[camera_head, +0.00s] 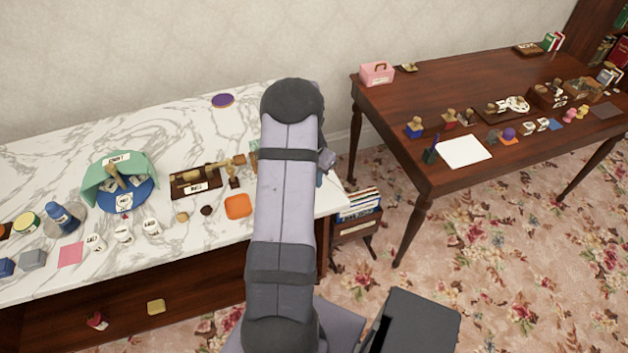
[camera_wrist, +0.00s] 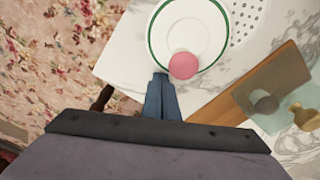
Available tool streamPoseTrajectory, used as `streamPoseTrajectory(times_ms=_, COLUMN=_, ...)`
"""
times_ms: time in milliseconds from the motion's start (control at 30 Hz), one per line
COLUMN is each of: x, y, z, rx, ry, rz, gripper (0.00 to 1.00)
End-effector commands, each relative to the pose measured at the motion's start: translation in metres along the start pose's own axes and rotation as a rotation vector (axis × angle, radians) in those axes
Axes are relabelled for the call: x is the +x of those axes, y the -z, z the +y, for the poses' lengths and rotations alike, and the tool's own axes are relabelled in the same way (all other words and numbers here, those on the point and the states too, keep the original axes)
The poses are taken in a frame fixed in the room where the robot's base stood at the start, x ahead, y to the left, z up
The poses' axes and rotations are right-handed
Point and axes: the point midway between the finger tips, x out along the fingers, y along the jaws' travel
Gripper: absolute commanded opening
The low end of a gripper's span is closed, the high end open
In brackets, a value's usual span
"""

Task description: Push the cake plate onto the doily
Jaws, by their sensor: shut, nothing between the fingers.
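The cake plate (camera_wrist: 170,28) is white with a green rim and lies on the marble top in the wrist view. A round pink item (camera_wrist: 183,65) sits at its near edge. A white patch with dark holes, apparently the doily (camera_wrist: 243,20), shows just right of the plate; I cannot tell whether the plate overlaps it. My gripper (camera_wrist: 160,76) is shut and empty, its blue fingertips at the plate's near rim, left of the pink item. I cannot tell if they touch. In the head view my arm hides the plate and doily.
A wooden board (camera_wrist: 272,82) with a grey knob lies to the right, near a brass piece (camera_wrist: 304,117). The marble edge drops to the floral carpet (camera_wrist: 55,45) on the left. An orange square (camera_head: 238,206) and a labelled brass device (camera_head: 200,178) stand left of my arm.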

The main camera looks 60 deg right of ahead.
Motion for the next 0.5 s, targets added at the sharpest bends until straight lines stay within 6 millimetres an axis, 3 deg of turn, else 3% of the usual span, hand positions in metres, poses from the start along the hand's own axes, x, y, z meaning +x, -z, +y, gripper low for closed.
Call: streamPoseTrajectory(times_ms=500, x=-0.0049, y=-0.0121, z=-0.0103, rx=0.003, ry=0.009, rz=0.011, gripper=0.0)
